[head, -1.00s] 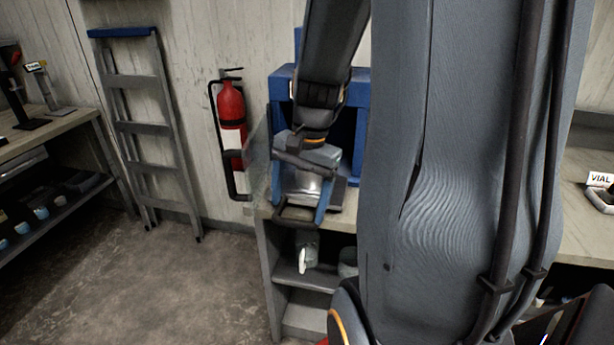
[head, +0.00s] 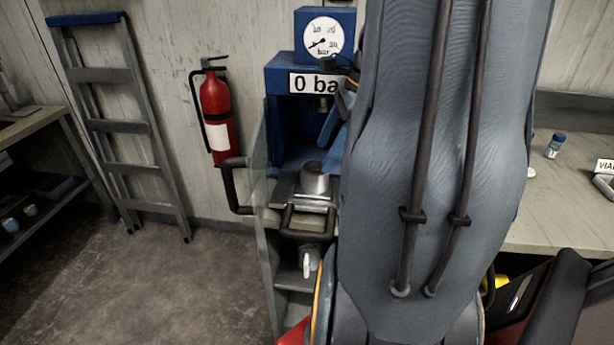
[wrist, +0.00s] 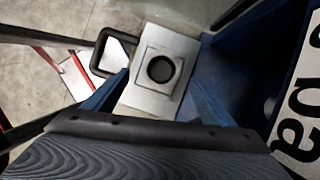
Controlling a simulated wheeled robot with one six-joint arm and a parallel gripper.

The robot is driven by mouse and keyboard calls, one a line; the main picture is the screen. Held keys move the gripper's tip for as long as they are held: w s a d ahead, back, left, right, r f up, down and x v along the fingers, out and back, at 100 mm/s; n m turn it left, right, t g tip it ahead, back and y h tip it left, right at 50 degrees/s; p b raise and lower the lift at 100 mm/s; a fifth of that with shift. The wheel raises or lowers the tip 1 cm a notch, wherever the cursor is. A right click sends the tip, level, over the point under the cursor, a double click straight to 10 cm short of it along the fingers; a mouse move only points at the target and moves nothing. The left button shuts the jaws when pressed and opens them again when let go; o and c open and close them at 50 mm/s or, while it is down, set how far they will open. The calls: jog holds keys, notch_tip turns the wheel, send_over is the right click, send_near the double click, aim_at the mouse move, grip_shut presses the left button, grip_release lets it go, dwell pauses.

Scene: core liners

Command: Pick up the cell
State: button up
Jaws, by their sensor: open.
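The cell, which I take to be the short grey metal cylinder (head: 315,179), stands upright on the plate of a blue press (head: 283,130) in the head view. In the wrist view I look down on the cell (wrist: 161,69) as a ring with a dark round opening on a square metal plate (wrist: 150,97). My gripper (wrist: 158,92) is open, with blue fingers around the lower part of the wrist view, apart from the cell. In the head view my gripper (head: 333,122) shows only partly, above and right of the cell; my arm hides the rest.
The press carries a round gauge (head: 323,40) and a "0 ba" sign (head: 312,83). A clear guard (head: 258,155) with a dark handle (head: 235,190) stands at its left. A fire extinguisher (head: 217,110) and ladder (head: 120,128) are by the wall. The left floor is clear.

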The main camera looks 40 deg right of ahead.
aim_at(315, 170)
jog(key=shift+p+x, duration=0.9)
jog(key=shift+x, duration=2.85)
jog(key=shift+w+d, duration=0.1)
jog(key=shift+w, duration=0.05)
jog(key=shift+r, duration=0.1)
grip_shut()
